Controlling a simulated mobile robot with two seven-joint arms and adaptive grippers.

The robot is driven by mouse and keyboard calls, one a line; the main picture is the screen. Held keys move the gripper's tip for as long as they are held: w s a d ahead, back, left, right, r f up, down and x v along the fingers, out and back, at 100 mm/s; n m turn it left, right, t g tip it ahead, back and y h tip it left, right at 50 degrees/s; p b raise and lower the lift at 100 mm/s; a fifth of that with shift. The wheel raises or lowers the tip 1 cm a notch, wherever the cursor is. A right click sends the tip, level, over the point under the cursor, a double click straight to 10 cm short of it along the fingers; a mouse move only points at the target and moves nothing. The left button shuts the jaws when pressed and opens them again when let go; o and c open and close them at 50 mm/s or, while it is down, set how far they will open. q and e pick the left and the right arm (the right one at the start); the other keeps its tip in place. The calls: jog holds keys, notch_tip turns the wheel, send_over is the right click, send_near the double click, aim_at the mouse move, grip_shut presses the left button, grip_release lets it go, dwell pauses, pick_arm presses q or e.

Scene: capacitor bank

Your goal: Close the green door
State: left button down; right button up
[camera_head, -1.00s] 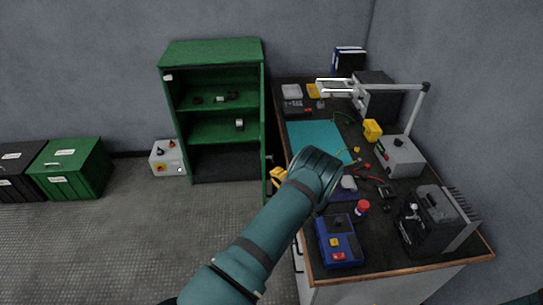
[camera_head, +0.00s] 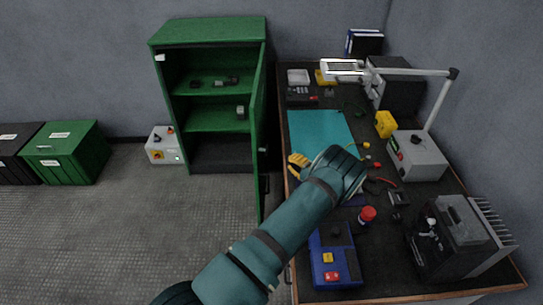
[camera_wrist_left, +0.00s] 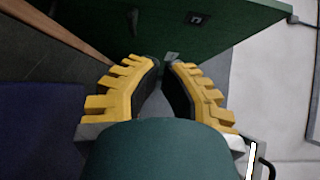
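The green door (camera_head: 260,140) of the green cabinet (camera_head: 207,32) stands open in the head view. It is hinged at the cabinet's right side, swung toward me and seen almost edge-on. The door's green face (camera_wrist_left: 180,25) fills the top of that view, in front of the fingertips. Contact with it cannot be told. My right gripper is not in view.
The workbench (camera_head: 375,282) stands close on the right, with a teal mat (camera_head: 320,132), a blue device (camera_head: 333,258) and a lamp (camera_head: 437,98). A grey box (camera_head: 162,146) sits left of the cabinet. The floor before the cabinet is clear.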

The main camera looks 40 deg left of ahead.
pick_arm(q)
send_near(266, 150)
jog(key=a+r, duration=0.5)
jog(key=shift+s+a+f, duration=0.1)
jog(key=shift+s+a, duration=0.35)
jog(key=shift+a, duration=0.3)
jog(key=shift+s+a+f, duration=0.1)
jog(key=shift+s+a, duration=0.3)
jog(key=shift+a, duration=0.35)
